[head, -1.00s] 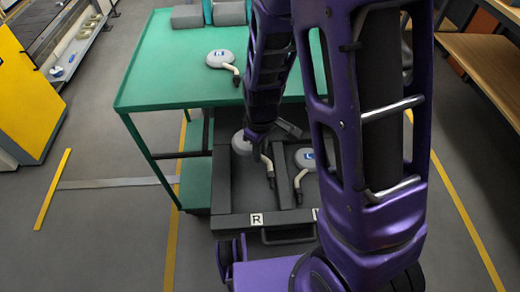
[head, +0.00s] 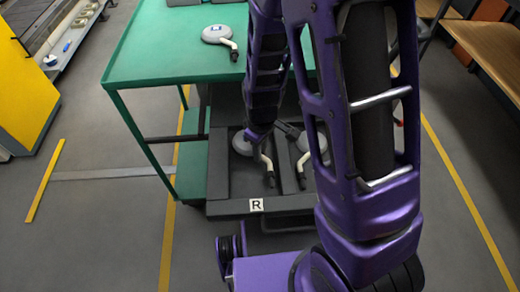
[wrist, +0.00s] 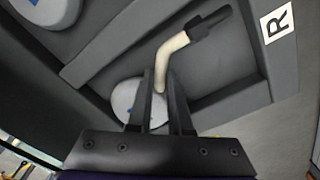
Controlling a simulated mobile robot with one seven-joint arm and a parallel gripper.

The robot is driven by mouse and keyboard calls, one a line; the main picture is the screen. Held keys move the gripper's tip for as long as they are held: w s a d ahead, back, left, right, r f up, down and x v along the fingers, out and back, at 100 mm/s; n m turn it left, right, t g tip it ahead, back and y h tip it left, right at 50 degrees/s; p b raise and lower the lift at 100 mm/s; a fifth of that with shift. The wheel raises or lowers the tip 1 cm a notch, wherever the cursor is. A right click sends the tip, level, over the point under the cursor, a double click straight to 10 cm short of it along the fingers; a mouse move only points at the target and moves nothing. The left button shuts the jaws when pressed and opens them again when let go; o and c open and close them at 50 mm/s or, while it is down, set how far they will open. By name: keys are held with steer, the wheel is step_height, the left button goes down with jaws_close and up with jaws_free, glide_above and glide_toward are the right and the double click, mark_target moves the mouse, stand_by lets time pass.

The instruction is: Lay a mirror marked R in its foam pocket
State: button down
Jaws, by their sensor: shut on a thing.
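A mirror with a round grey head (head: 242,143), a cream bent stalk (head: 266,162) and a black end is at the left pocket of the dark foam tray (head: 218,178). A white label R (head: 256,205) marks that pocket's front edge. My gripper (wrist: 161,92) is shut on the mirror in the wrist view, its fingers where the head (wrist: 124,98) meets the stalk. The stalk lies within the pocket's outline, its black end towards the label side. I cannot tell whether the mirror touches the pocket floor. The fingers hide part of the head, and its mark is unreadable.
Another mirror (head: 318,141) lies in the neighbouring pocket, partly behind my arm; its head shows in the wrist view (wrist: 48,8). One more mirror (head: 216,34) lies on the green table (head: 165,55) behind the tray.

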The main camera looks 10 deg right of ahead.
steer(key=c, duration=0.8)
jaws_free()
steer(key=shift+o, duration=0.2)
